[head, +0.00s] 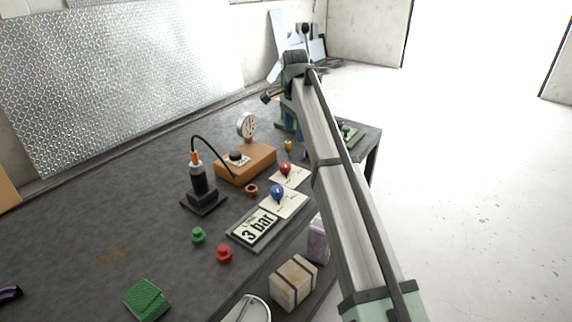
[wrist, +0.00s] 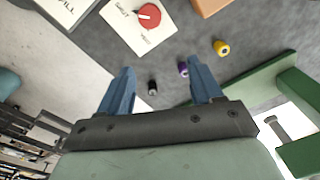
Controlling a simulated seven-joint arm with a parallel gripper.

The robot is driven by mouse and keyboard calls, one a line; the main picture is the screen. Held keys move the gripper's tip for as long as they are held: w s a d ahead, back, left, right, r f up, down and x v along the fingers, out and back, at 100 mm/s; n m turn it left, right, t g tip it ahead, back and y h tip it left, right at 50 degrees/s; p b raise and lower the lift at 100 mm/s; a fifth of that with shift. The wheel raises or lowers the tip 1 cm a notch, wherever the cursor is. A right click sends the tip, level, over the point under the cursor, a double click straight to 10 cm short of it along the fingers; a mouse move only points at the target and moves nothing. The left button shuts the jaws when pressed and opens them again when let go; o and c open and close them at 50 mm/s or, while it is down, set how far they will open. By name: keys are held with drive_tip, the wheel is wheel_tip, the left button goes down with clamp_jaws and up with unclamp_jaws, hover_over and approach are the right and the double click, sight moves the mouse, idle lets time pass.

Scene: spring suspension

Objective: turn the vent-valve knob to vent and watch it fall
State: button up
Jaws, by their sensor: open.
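The vent-valve knob (wrist: 148,15) is red and round with a pale pointer mark, on a white plate (wrist: 128,28) lettered SHUT and VENT. It also shows in the head view (head: 285,169), near the table's right edge. My gripper (wrist: 162,70) is open, its two blue fingers apart with nothing between them. The knob lies beyond the fingertips, toward the top of the wrist view. The suspension unit (head: 199,182) stands upright, a dark cylinder with an orange top on a black base.
A blue knob (head: 278,193) and a 3 bar card (head: 255,229) lie nearer than the red knob. Small yellow (wrist: 220,47), purple (wrist: 183,69) and black (wrist: 152,87) pieces lie near my fingers.

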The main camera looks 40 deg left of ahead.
sight(286, 164)
drive_tip(key=shift+g, duration=0.3)
drive_tip(key=s+f, duration=0.1)
drive_tip(key=f, duration=0.3)
drive_tip(key=s+f, duration=0.1)
drive_tip(key=f, duration=0.3)
drive_tip(key=s+a+f, duration=0.1)
drive_tip(key=f, duration=0.3)
drive_tip(key=shift+a, duration=0.1)
drive_tip(key=c, duration=1.1)
